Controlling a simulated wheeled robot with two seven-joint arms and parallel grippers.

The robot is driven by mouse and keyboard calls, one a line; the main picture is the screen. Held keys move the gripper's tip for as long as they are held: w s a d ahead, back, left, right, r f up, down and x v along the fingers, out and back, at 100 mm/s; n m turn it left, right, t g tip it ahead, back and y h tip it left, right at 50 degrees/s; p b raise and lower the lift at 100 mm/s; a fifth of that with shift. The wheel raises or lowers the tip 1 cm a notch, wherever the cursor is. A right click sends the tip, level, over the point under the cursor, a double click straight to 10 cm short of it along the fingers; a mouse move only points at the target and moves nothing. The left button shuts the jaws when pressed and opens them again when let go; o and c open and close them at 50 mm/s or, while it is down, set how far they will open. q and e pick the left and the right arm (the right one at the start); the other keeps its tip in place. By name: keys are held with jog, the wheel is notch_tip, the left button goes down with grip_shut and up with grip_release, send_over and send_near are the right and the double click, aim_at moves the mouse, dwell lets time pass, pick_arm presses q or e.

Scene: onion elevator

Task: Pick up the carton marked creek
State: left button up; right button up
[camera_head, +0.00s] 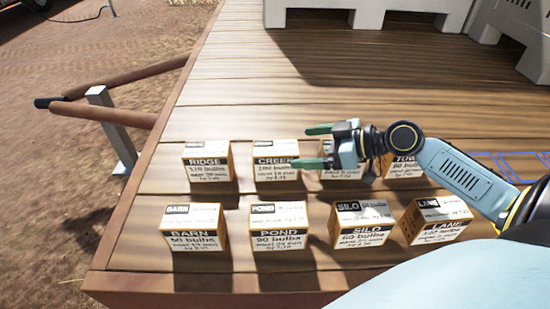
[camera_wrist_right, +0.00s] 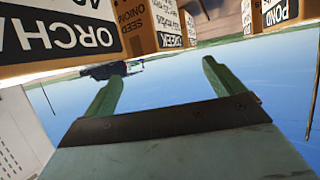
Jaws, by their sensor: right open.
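The carton marked CREEK (camera_head: 276,177) stands in the back row on the wooden deck, between RIDGE and a partly covered carton. Its dark label band also shows upside down at the top of the right wrist view (camera_wrist_right: 171,40). My right gripper (camera_head: 303,147) reaches in from the right with its green fingers apart and pointing left. The fingertips are close to the right side of the CREEK carton in the head view, with nothing between them. In the wrist view the open fingers (camera_wrist_right: 162,74) are empty. My left gripper is out of view.
RIDGE (camera_head: 208,172) is left of CREEK. ORCHARD (camera_wrist_right: 60,32) is right of it, mostly behind my gripper; TOWN or similar (camera_head: 407,170) is farther right. BARN (camera_head: 194,240), POND (camera_head: 279,240), SILO (camera_head: 364,237) and LANE (camera_head: 440,231) form the front row. Pale crates stand at the back.

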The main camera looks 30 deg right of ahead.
aim_at(281, 149)
jog(key=shift+w+d+p+x, duration=0.1)
jog(key=shift+p+x, duration=0.3)
jog(key=shift+x, duration=1.1)
jog(key=shift+w+d+p+x, duration=0.15)
jog(key=shift+p+x, duration=0.25)
jog(key=shift+x, duration=1.1)
jog(key=shift+w+a+f, duration=0.15)
jog(key=shift+w+a, duration=0.1)
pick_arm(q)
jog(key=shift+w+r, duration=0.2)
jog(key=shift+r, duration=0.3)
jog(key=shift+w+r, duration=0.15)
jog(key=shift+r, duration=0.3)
pick_arm(e)
jog(key=shift+s+f, duration=0.15)
jog(key=c, duration=2)
